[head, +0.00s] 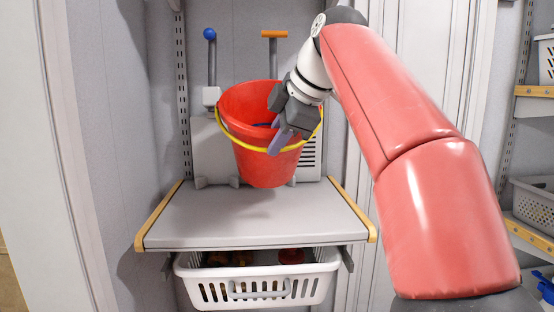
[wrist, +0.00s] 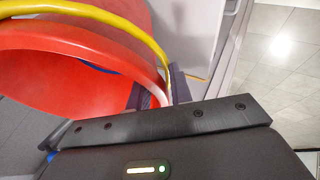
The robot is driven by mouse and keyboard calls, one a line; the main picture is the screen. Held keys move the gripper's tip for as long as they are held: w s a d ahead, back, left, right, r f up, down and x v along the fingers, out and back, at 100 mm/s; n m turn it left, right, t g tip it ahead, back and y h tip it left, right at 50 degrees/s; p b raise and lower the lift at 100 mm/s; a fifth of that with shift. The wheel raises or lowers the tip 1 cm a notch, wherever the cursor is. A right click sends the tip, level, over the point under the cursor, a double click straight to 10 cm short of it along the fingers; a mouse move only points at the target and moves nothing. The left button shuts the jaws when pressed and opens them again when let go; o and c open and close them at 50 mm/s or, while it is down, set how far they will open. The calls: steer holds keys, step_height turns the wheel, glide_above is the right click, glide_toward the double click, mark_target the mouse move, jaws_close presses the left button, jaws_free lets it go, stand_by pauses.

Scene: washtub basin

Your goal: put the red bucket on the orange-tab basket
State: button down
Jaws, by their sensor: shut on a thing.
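The red bucket (head: 262,160) has a yellow handle and tilts slightly above the grey shelf, with a faint shadow under it. My gripper (head: 283,135) is shut on its right-hand rim. In the wrist view the fingers (wrist: 157,92) pinch the rim of the bucket (wrist: 60,75) beside the yellow handle. Something blue shows inside the bucket. An orange T-shaped handle (head: 274,34) stands upright behind the bucket; the lower part of what carries it is hidden. I cannot tell which basket is the orange-tab one.
The grey shelf (head: 250,218) has yellow side edges and is bare in front. A white basket (head: 260,288) with items sits below it. A blue-knobbed lever (head: 210,34) stands back left. Side shelves at right hold a light basket (head: 533,203).

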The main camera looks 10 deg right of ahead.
steer(key=f, duration=0.4)
steer(key=shift+w+f, duration=0.2)
steer(key=shift+f, duration=0.1)
steer(key=shift+f, duration=0.15)
steer(key=c, duration=1.3)
jaws_free()
steer(key=shift+o, duration=0.2)
